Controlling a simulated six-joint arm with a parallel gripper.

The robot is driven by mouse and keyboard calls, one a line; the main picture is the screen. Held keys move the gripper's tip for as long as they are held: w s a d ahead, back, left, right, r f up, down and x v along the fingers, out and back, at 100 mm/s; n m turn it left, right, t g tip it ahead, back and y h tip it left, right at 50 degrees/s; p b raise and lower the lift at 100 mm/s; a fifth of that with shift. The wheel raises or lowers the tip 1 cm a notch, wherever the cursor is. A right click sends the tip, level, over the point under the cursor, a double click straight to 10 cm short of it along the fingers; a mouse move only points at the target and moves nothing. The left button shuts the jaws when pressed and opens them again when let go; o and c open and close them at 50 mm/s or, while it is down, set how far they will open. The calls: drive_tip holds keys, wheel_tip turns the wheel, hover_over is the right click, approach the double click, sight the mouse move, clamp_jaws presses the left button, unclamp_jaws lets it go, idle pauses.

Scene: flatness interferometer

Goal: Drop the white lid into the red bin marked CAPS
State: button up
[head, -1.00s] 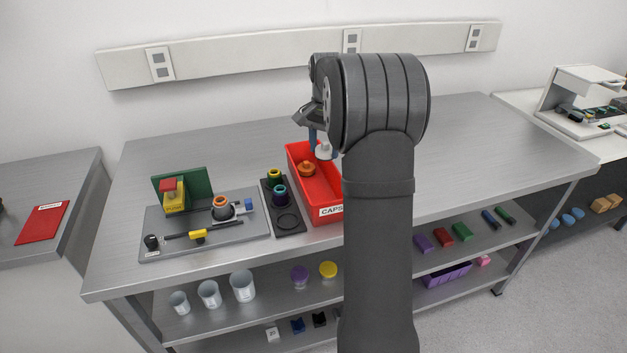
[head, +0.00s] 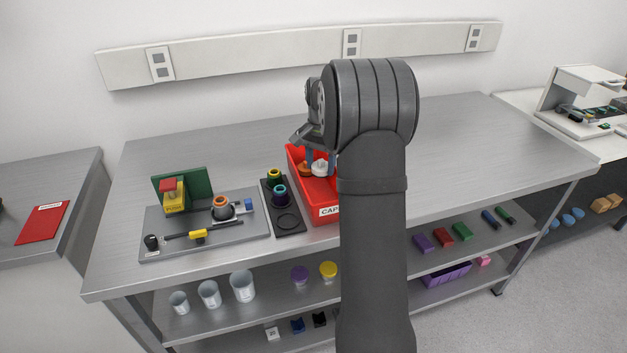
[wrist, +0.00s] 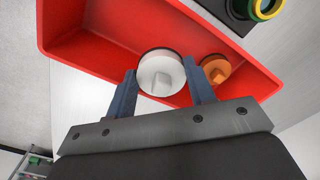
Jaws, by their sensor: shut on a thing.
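The white lid (head: 320,168) is round with a raised knob. It is between the two blue fingers of my gripper (head: 320,159), which is shut on it. In the wrist view the lid (wrist: 161,73) sits between the fingertips of my gripper (wrist: 160,70). The red bin (head: 316,196), with a CAPS label partly hidden by my arm, stands on the bench. The lid is over or inside the bin's open top; its exact height above the floor cannot be told. The bin's red wall (wrist: 62,22) also shows in the wrist view.
An orange cap (head: 304,170) lies in the bin, just left of the white lid. A dark tray (head: 288,221) with ringed pieces stands left of the bin. A grey fixture plate (head: 160,246) lies further left. The bench right of my arm is clear.

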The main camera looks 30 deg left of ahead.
drive_tip(key=o, duration=1)
wheel_tip(320, 180, up, 17)
drive_tip(key=shift+r, duration=0.2)
wheel_tip(320, 180, down, 15)
drive_tip(key=shift+f, duration=0.2)
idle(0.6)
